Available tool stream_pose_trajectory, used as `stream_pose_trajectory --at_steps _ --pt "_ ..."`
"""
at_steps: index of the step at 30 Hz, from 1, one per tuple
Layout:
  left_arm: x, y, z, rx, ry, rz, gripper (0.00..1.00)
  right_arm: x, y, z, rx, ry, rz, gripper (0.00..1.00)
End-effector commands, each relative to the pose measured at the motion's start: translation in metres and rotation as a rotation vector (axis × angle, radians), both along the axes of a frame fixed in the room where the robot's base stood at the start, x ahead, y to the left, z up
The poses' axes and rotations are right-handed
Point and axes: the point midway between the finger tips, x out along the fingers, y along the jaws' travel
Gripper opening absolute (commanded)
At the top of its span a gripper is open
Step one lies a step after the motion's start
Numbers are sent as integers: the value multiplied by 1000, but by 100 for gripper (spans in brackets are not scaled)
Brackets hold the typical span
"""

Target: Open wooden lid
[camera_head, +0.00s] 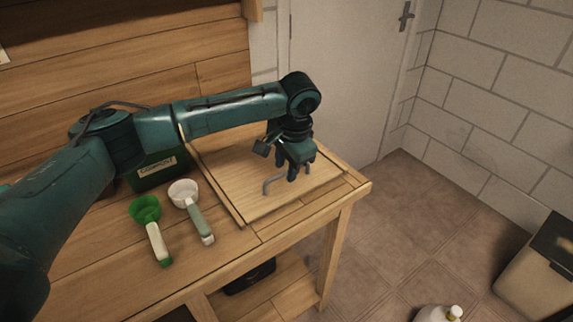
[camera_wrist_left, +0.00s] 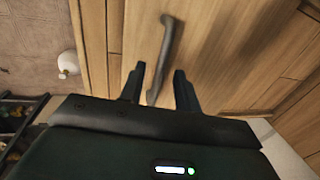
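The wooden lid (camera_head: 230,180) lies flat and closed in the top of the wooden bench. A grey bar handle (camera_head: 268,184) is fixed on it near the front right. My left gripper (camera_head: 291,177) points down over the lid at the handle, hiding part of it. In the left wrist view the lid (camera_wrist_left: 215,50) fills the upper middle. The handle (camera_wrist_left: 166,50) runs from between the two fingers away from the gripper. The left gripper (camera_wrist_left: 158,80) is open, with gaps beside the handle's near end. My right gripper is not in view.
A green scoop (camera_head: 146,208) and a white scoop (camera_head: 184,194) lie on the bench left of the lid. A dark green labelled box (camera_head: 155,172) stands behind them. A white bottle (camera_head: 438,313) and a bin (camera_head: 538,275) are on the floor at right.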

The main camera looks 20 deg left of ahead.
Motion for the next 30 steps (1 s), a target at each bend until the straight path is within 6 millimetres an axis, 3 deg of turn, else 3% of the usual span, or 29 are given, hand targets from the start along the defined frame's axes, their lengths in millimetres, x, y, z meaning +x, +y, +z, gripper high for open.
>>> stream_pose_trajectory --at_steps 9,21,30 --pt "0 0 -2 0 0 0 32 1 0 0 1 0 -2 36" --pt "0 0 -2 -1 -1 0 0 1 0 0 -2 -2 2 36" --pt "0 0 -2 -1 -1 0 0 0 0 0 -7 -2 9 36"
